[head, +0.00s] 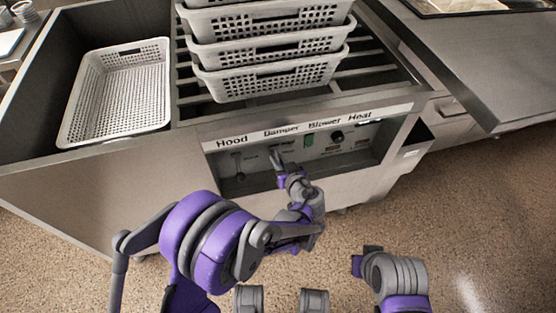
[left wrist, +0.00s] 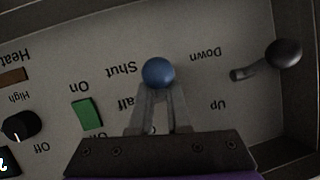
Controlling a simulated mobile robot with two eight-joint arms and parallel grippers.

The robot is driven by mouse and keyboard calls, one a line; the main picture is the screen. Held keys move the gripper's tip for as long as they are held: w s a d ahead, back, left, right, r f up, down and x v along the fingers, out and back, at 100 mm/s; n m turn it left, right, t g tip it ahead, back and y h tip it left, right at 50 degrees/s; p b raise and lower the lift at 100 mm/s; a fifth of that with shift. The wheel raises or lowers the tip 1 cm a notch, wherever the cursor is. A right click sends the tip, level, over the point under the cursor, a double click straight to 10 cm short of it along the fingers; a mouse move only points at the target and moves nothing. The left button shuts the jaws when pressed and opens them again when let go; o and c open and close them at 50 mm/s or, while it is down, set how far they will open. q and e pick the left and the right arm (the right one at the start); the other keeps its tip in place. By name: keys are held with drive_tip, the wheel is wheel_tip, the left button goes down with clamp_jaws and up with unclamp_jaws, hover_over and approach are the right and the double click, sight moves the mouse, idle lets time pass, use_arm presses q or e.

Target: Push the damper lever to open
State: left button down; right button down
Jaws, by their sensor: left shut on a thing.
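The damper lever ends in a blue ball knob (left wrist: 159,72), which shows in the left wrist view near the word "Shut". My left gripper (left wrist: 160,95) has its fingers closed on this knob. In the head view my left gripper (head: 279,162) reaches into the recessed control panel (head: 232,185) below the "Damper" label. The gripper hides the knob there. "Half" is partly covered by the fingers in the left wrist view, and no "Open" mark is readable. My right gripper cannot be made out; only part of the right arm shows at lower right.
The hood lever (left wrist: 284,53) with its dark knob stands beside the damper lever. The green blower switch (left wrist: 87,114) and black heat knob (left wrist: 19,125) are on the other side. Stacked white baskets (head: 270,78) stand above the panel, and another basket (head: 72,128) lies at left.

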use_arm(q)
drive_tip(key=shift+s+f, duration=0.1)
drive_tip(key=g+p, duration=0.1)
drive_tip(key=p, duration=0.1)
drive_tip(key=r+g+h+p, duration=0.1)
drive_tip(key=g, duration=0.1)
drive_tip(key=shift+s+r+p, duration=0.2)
drive_tip(key=shift+r+p, duration=0.1)
drive_tip(key=shift+p, duration=0.05)
drive_tip(key=shift+d+r+m+g+h+p, duration=0.15)
drive_tip(key=shift+r+g+h+p, duration=0.2)
drive_tip(key=shift+g+p, duration=0.4)
drive_tip(key=shift+a+r+m+g+h+p, duration=0.15)
drive_tip(key=shift+g+h+p, duration=0.3)
drive_tip(key=shift+g, duration=0.5)
drive_tip(key=shift+d, duration=0.1)
drive_tip(key=c, duration=0.9)
unclamp_jaws()
